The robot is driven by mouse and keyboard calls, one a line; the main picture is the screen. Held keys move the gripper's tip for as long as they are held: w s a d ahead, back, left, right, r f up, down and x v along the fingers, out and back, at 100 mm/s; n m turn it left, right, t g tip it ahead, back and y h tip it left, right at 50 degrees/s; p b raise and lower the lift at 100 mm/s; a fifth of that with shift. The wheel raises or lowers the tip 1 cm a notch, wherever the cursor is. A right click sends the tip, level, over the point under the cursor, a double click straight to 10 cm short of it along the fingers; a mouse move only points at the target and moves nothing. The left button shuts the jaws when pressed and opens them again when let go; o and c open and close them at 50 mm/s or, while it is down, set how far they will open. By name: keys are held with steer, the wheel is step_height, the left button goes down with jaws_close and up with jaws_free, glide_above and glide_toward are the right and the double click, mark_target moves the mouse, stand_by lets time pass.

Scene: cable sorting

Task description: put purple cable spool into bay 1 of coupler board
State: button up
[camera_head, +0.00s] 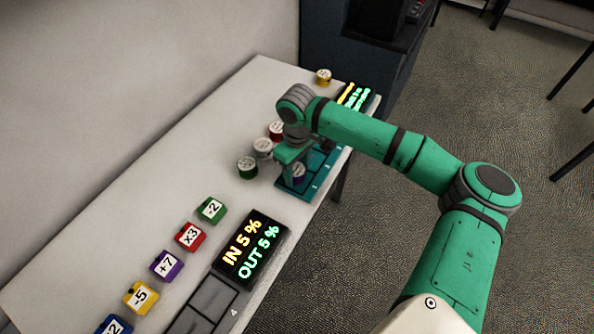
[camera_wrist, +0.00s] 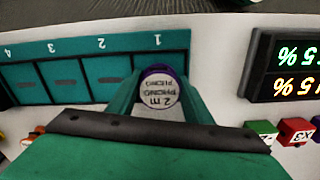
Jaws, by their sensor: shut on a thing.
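The purple cable spool (camera_wrist: 158,93) has a pale top label reading "2 m". My gripper (camera_wrist: 160,88) is shut on it, with one finger on each side. The teal coupler board (camera_wrist: 55,48) lies below with numbered bays in a row. In the wrist view the spool overlaps the near part of bay 1 (camera_wrist: 157,45), whose visible far part looks empty. In the head view the purple spool (camera_head: 298,172) shows at the end of the coupler board (camera_head: 290,188) nearest the display. The spool looks upright. I cannot tell whether it touches the bay floor.
A green spool (camera_head: 247,167), a white one (camera_head: 263,148) and a red one (camera_head: 276,130) stand beside the board. A yellow spool (camera_head: 323,76) stands at the far end. A percentage display (camera_head: 250,247) and several numbered blocks (camera_head: 190,236) lie nearer along the table.

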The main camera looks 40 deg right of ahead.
mark_target(297, 169)
steer(key=o, duration=1.2)
steer(key=shift+s+f, duration=0.1)
steer(key=shift+f, duration=0.55)
steer(key=shift+a, duration=0.25)
steer(key=shift+r, duration=0.2)
step_height(297, 169, up, 13)
steer(key=shift+d, duration=0.25)
